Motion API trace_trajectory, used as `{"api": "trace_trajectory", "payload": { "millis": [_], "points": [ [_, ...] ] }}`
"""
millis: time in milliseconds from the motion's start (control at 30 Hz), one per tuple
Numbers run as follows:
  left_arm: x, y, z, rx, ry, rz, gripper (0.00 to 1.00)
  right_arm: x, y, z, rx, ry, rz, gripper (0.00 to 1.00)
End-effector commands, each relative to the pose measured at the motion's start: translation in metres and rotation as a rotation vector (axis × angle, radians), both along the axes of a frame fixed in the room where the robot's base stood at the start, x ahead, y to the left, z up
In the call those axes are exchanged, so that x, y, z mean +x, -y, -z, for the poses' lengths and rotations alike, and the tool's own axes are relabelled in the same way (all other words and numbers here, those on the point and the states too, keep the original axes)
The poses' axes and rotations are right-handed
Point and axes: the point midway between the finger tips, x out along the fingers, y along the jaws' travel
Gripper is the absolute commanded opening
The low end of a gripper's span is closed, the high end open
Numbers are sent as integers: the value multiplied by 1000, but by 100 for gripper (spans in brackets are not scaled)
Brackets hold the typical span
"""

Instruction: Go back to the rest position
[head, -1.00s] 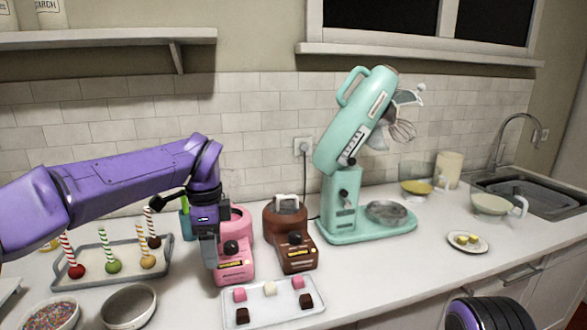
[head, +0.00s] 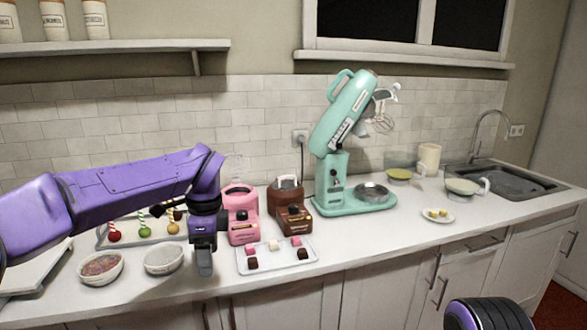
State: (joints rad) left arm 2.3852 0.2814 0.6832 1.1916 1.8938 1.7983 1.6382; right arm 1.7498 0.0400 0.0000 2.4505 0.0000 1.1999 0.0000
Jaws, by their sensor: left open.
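My left arm, purple, comes in from the left in the head view. My left gripper (head: 204,264) points down near the counter's front edge, just right of the empty-looking bowl and left of the tray of small cubes. It is open, and nothing shows between its fingers. Only a purple and black rounded part of my right arm shows at the bottom right; the right gripper is out of the picture.
On the counter are a sprinkle bowl (head: 101,267), a pale bowl (head: 164,259), a cube tray (head: 281,266), pink (head: 241,225) and brown (head: 294,219) machines, a teal mixer (head: 334,165), a small plate (head: 437,215) and a sink (head: 515,180). Cake pops stand behind my arm.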

Motion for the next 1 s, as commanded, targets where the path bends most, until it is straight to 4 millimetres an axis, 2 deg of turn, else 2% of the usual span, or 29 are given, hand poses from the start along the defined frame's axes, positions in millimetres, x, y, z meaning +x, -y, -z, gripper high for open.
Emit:
{"api": "trace_trajectory", "payload": {
  "millis": [267, 467, 567, 667, 767, 800, 867, 900, 933, 1000],
  "points": [
    [-3, -26, 55, 190, -53, 199, 69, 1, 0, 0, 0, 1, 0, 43],
    [-13, -60, 119, 420, -162, 509, 69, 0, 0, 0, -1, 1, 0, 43],
    [-24, -83, 160, 567, -269, 765, 69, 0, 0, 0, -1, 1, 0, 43],
    [-45, -109, 214, 730, -453, 1163, 69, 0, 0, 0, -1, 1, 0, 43],
    [-87, -133, 285, 860, -756, 1806, 69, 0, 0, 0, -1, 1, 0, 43],
    [-111, -138, 313, 872, -887, 2104, 69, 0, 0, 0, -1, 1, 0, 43],
    [-152, -139, 349, 841, -1051, 2531, 69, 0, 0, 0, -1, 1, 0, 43],
    [-181, -138, 368, 793, -1135, 2795, 69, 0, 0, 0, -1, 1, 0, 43],
    [-204, -137, 381, -677, 1071, -2707, 69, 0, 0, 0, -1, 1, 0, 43],
    [-256, -133, 401, -451, 896, -2447, 69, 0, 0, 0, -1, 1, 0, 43]
  ]
}}
